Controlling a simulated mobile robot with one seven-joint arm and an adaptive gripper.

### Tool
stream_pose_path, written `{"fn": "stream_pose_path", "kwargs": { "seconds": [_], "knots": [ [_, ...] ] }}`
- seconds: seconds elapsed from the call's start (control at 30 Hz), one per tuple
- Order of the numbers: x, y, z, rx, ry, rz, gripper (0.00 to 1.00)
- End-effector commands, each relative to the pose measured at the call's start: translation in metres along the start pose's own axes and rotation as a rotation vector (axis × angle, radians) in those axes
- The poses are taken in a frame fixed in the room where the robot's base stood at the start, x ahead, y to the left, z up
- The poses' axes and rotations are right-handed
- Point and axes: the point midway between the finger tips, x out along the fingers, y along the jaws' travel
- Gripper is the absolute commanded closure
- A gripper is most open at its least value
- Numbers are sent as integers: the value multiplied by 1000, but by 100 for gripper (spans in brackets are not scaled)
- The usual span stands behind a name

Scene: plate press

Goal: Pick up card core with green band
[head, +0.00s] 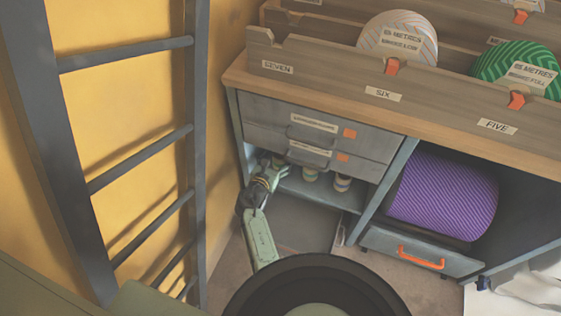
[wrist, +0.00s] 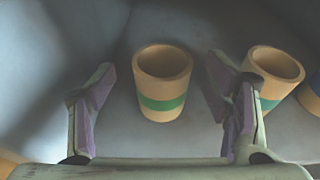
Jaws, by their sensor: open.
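The card core with the green band (wrist: 163,83) stands upright on a grey shelf in the wrist view, a tan hollow tube with its open top showing. My gripper (wrist: 158,92) is open, with one finger to the left of this core and one to the right. A gap shows on each side, so neither finger appears to touch it. In the head view my gripper (head: 278,163) reaches into the low shelf under the drawers, and the green-banded core is hard to make out there.
Another core is cut off at the right edge. In the head view, grey drawers (head: 322,140) hang above the shelf (head: 320,190). A purple roll (head: 443,195) lies to the right.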

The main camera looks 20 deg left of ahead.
Motion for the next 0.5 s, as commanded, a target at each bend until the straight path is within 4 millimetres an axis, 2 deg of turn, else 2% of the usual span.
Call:
{"fn": "stream_pose_path", "kwargs": {
  "seconds": [0.1, 0.2, 0.43, 0.5],
  "knots": [
    [22, -3, -4, 2, -2, -1, 29],
    [33, -3, -3, 0, -2, -1, 29],
    [34, -3, 0, 0, 0, 0, 29],
    [34, -3, 0, 0, 0, 0, 33]
  ]
}}
